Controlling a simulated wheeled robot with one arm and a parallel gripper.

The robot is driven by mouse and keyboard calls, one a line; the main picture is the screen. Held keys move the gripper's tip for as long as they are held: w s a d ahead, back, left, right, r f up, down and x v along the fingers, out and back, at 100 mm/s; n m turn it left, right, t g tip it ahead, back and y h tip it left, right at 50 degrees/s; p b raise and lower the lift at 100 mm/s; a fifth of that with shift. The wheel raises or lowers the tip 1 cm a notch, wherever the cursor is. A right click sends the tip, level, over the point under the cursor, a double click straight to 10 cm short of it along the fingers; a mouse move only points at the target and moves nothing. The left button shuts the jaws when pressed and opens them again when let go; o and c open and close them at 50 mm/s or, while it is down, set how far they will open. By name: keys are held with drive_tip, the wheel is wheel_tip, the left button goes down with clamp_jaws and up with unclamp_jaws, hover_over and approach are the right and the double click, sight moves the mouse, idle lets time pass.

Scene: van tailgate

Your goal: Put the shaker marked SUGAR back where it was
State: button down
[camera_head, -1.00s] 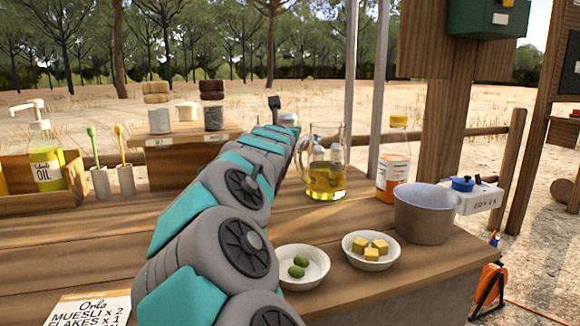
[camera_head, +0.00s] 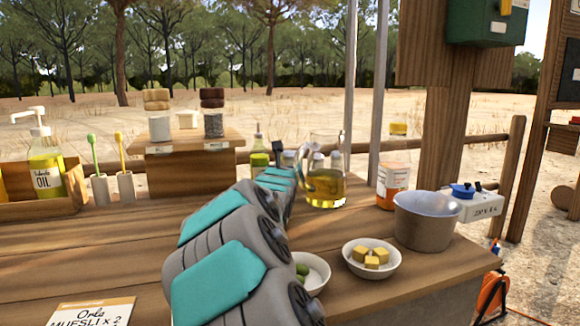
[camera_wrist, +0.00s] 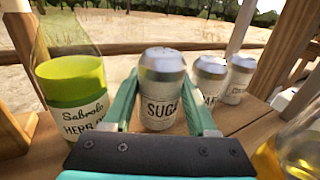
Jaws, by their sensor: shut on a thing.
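The shaker marked SUGAR (camera_wrist: 160,92), white with a grey perforated top, is upright between the two teal fingers of my gripper (camera_wrist: 162,98) in the wrist view. The fingers are shut on its sides. Its label reads "SUGA", the rest covered by the right finger. I cannot tell whether its base touches the table. Two similar shakers stand to its right, the nearer one (camera_wrist: 211,78) and the farther one (camera_wrist: 239,80). In the head view my arm hides most of the gripper, and the shaker's top (camera_head: 288,156) shows beside it.
A herb oil bottle (camera_wrist: 72,90) stands close left of the gripper. A glass jug of yellow oil (camera_head: 326,188) is close on the right. A wooden stand (camera_head: 180,150) with jars is further left. Bowls and a pot (camera_head: 424,222) occupy the front right.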

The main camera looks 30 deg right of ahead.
drive_tip(key=shift+w+d, duration=0.35)
drive_tip(key=shift+w+f, duration=0.1)
drive_tip(key=shift+f, duration=0.5)
drive_tip(key=shift+f, duration=0.2)
drive_tip(key=shift+c, duration=2.3)
unclamp_jaws()
drive_tip(key=shift+r, duration=0.15)
drive_tip(key=shift+r, duration=0.1)
drive_tip(key=b+v, duration=0.1)
drive_tip(key=v, duration=0.6)
drive_tip(key=shift+s+a, duration=0.1)
drive_tip(key=shift+s, duration=0.15)
